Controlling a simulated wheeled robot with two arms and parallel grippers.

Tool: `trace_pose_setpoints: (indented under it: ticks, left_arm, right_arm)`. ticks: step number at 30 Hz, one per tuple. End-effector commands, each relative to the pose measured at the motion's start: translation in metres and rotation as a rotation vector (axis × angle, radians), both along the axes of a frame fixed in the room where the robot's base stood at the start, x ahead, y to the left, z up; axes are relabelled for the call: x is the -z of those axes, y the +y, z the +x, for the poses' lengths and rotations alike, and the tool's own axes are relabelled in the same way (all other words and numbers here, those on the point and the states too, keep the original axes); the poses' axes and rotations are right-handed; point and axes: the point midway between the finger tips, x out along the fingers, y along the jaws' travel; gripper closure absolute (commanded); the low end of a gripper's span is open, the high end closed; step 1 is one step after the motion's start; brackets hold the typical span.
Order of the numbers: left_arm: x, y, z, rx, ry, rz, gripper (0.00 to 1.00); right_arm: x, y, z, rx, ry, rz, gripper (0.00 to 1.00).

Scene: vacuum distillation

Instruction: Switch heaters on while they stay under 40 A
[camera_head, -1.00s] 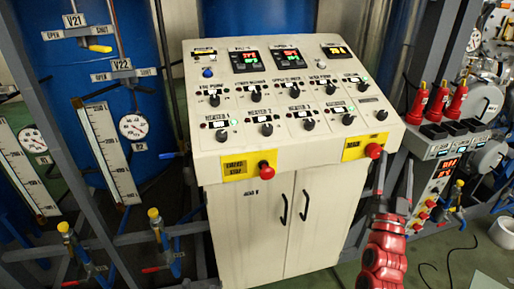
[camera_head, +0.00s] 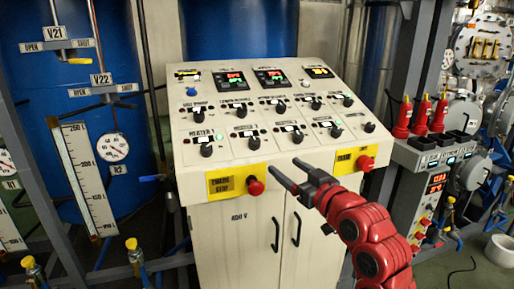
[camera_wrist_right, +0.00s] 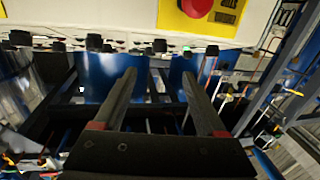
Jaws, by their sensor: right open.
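The sloped cream control panel (camera_head: 225,135) fills the middle of the head view. Its lower knob row includes the heater 1 knob (camera_head: 207,149), the second knob (camera_head: 254,142), the third (camera_head: 298,137) and the fourth (camera_head: 336,131). A row of pump and other knobs (camera_head: 279,109) sits above. Lit red-green displays (camera_head: 231,80) and a yellow one (camera_head: 318,72) are at the top; their digits are too small to read. My right gripper (camera_head: 284,164) is open and empty, apart from the panel's front edge. Its open fingers also show in the right wrist view (camera_wrist_right: 159,76). My left gripper is not seen.
A red emergency-stop button (camera_head: 255,186) and another red button (camera_head: 366,162) stick out of the panel's front on yellow plates. Cabinet doors (camera_head: 260,245) with black handles are below. A grey box with red-topped items (camera_head: 421,115) stands at the right.

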Motion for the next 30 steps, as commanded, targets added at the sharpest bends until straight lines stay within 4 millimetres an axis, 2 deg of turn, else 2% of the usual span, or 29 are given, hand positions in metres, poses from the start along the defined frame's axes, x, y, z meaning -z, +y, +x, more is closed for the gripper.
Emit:
trace_pose_setpoints:
  ticks: [9,16,22,30]
  left_arm:
    - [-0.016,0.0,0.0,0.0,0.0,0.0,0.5]
    - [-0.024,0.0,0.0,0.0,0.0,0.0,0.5]
    - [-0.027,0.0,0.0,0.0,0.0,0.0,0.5]
    - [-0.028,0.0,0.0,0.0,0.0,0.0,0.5]
  right_arm:
    - [-0.001,0.036,0.063,-0.003,0.006,0.001,0.27]
    - [-0.001,0.056,0.1,0.0,0.003,0.002,0.27]
    - [-0.001,0.066,0.118,0.001,-0.001,0.003,0.27]
    - [0.0,0.069,0.124,0.002,-0.001,0.003,0.27]
